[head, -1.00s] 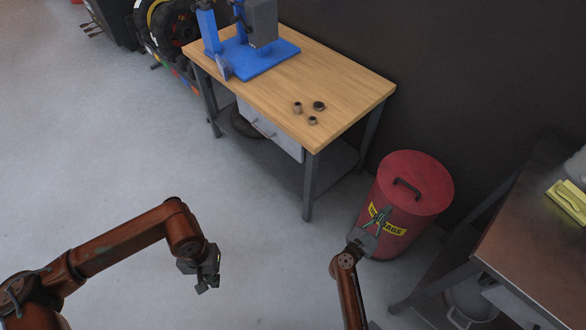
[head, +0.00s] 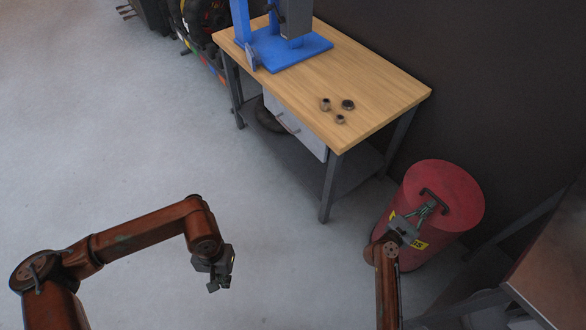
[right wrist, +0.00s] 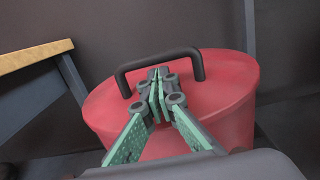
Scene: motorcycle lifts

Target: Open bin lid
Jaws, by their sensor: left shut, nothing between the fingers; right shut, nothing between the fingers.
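A red round bin (head: 437,212) stands on the floor at the right in the head view, its lid (head: 460,193) closed. A black handle (head: 435,198) arches over the lid. In the right wrist view the lid (right wrist: 225,95) fills the middle and the handle (right wrist: 125,80) stands behind my fingertips. My right gripper (head: 428,208) is shut and empty, its tips at the near side of the handle; whether they touch it I cannot tell. It also shows in the right wrist view (right wrist: 158,88). My left gripper (head: 220,281) is shut and empty above bare floor, far from the bin.
A wooden-topped workbench (head: 375,85) with a blue press (head: 285,48) and small metal parts (head: 340,105) stands behind and left of the bin. A metal table (head: 555,255) is close on the right. A dark wall is behind. The floor at left is clear.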

